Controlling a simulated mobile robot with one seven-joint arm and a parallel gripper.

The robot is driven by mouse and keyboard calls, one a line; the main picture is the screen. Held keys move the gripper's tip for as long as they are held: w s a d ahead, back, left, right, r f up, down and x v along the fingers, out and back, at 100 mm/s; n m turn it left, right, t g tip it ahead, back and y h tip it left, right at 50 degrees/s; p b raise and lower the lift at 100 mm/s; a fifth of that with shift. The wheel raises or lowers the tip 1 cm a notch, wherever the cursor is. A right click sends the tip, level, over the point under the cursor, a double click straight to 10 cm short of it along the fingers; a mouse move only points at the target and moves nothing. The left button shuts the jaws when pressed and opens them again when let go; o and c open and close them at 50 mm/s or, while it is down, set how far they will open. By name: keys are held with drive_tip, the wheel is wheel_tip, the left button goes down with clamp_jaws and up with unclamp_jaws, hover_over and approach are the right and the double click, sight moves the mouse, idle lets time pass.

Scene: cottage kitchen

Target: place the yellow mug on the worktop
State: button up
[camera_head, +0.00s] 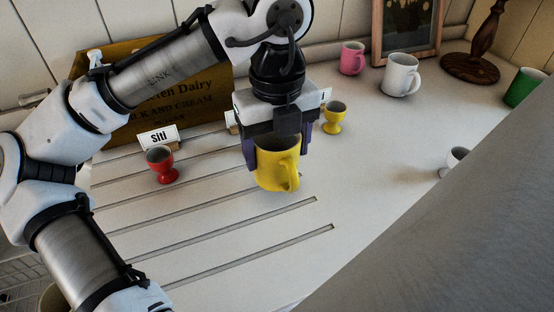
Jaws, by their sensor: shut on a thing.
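The yellow mug (279,170) is upright in the middle of the head view, with its handle toward the lower right. My gripper (275,150) points down from above and is shut on the mug, one finger on each side near its rim. The mug is over the grooved part of the pale worktop (375,165). I cannot tell whether its base touches the surface.
A red egg cup (161,165) stands left and a yellow egg cup (334,117) right behind my gripper. A pink mug (353,58), a white mug (400,75) and a green mug (524,87) stand farther back. The worktop right of the mug is clear.

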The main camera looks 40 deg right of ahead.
sight(277, 163)
drive_tip(key=shift+f, duration=1.7)
drive_tip(key=shift+f, duration=0.15)
drive_tip(key=o, duration=1.2)
wheel_tip(277, 163, up, 12)
drive_tip(key=shift+r+p, duration=0.2)
drive_tip(key=shift+p, duration=0.1)
